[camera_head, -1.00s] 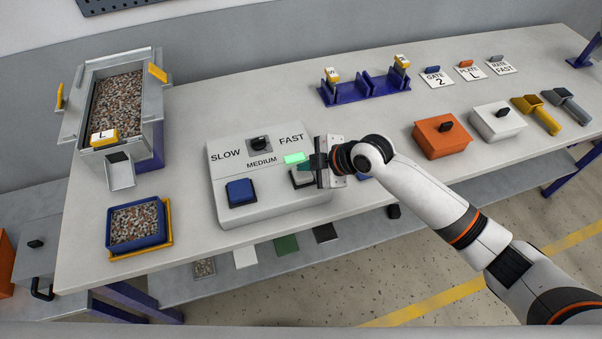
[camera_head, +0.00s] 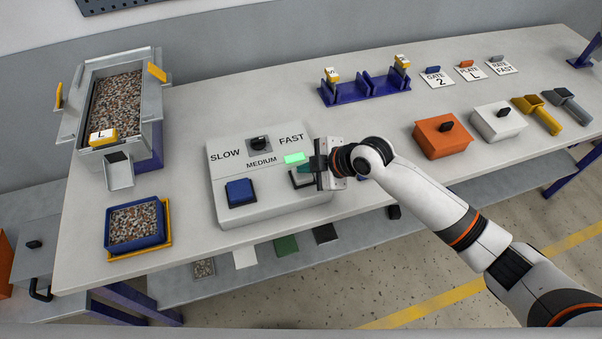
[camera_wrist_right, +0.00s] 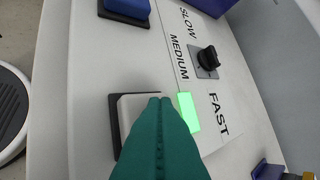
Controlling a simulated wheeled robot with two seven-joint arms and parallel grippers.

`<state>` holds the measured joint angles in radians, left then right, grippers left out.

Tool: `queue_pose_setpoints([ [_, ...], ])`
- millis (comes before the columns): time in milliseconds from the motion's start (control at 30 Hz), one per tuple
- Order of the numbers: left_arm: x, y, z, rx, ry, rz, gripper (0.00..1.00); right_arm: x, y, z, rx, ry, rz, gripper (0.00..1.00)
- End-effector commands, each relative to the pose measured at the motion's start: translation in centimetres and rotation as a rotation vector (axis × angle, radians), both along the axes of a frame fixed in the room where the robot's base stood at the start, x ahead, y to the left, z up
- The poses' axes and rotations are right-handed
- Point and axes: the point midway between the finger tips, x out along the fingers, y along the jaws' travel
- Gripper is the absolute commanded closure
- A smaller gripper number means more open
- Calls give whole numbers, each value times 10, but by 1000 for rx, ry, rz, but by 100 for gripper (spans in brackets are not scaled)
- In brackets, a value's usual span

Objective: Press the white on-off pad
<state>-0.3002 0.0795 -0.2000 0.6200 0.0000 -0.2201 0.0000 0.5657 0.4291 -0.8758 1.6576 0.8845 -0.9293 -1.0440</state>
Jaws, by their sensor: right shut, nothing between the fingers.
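The white on-off pad (camera_wrist_right: 131,106) sits in a black frame on the grey control box (camera_head: 265,206). In the head view the pad (camera_head: 302,181) is largely hidden by my right gripper. My right gripper (camera_head: 302,168) is shut and empty. Its teal fingers (camera_wrist_right: 160,102) lie over the pad in the right wrist view and cover part of it. I cannot tell whether the tips touch the pad. A green lamp (camera_head: 294,158) beside the pad is lit; it also shows in the wrist view (camera_wrist_right: 190,112). My left gripper is out of view.
A blue pad (camera_head: 240,192) and a black speed knob (camera_head: 259,143) are on the same box. A hopper of gravel (camera_head: 117,105) and a blue tray of gravel (camera_head: 135,224) stand left. An orange box (camera_head: 440,138) and a white box (camera_head: 496,121) stand right.

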Motion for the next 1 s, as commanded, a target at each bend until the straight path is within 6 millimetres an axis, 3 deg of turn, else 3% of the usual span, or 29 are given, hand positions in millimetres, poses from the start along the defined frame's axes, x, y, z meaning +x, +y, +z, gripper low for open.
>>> queue_pose_setpoints([
  [567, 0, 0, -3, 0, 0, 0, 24, 0, 0, -6, -2, 2, -1, 100],
  [1000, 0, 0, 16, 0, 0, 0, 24, 0, -1, 17, -2, 1, -1, 100],
])
